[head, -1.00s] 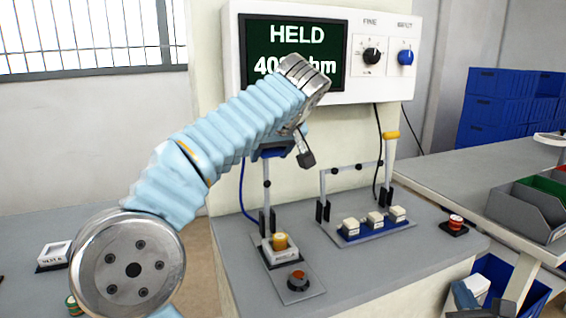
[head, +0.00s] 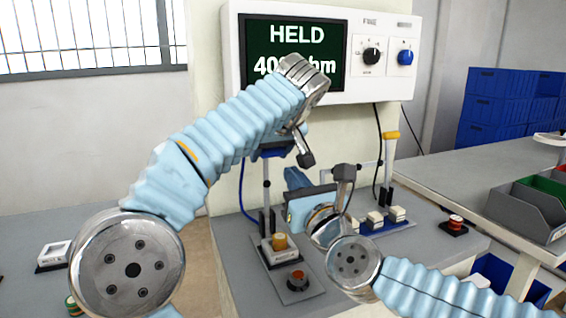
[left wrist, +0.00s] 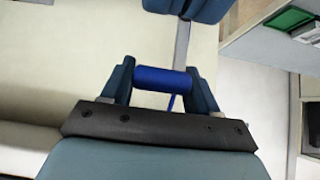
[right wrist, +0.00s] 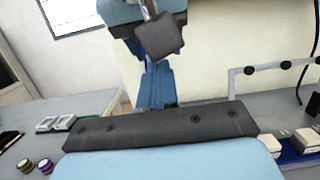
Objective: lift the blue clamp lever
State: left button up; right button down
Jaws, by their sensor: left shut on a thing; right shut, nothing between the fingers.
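The blue clamp lever (head: 275,151) stands above the fixture (head: 258,222) below the screen, its handle mostly hidden by my left arm in the head view. In the left wrist view the blue handle (left wrist: 162,79) lies crosswise between my left fingers, and my left gripper (left wrist: 160,82) is shut on it. A part with a yellow top (head: 279,241) sits in the fixture under the lever. My right gripper (head: 296,179) is shut and empty, just right of the lever and in front of the console; its fingers show in the right wrist view (right wrist: 157,85).
The screen (head: 293,60) reads HELD and an ohm value partly hidden by my left arm. A second fixture with white blocks and a yellow-handled lever (head: 391,136) stands to the right. Blue bins (head: 500,105) are farther right.

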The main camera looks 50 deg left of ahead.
aim_at(277, 155)
pick_arm(q)
jog(key=shift+f, duration=0.25)
pick_arm(e)
jog(key=x, duration=0.6)
jog(key=shift+f, duration=0.1)
jog(key=shift+w+a, duration=0.1)
jog(key=shift+w+a, duration=0.4)
jog(key=shift+a, duration=0.35)
pick_arm(q)
jog(key=o, duration=1.4)
jog(key=shift+r, duration=0.15)
pick_arm(e)
jog(key=shift+s, duration=0.1)
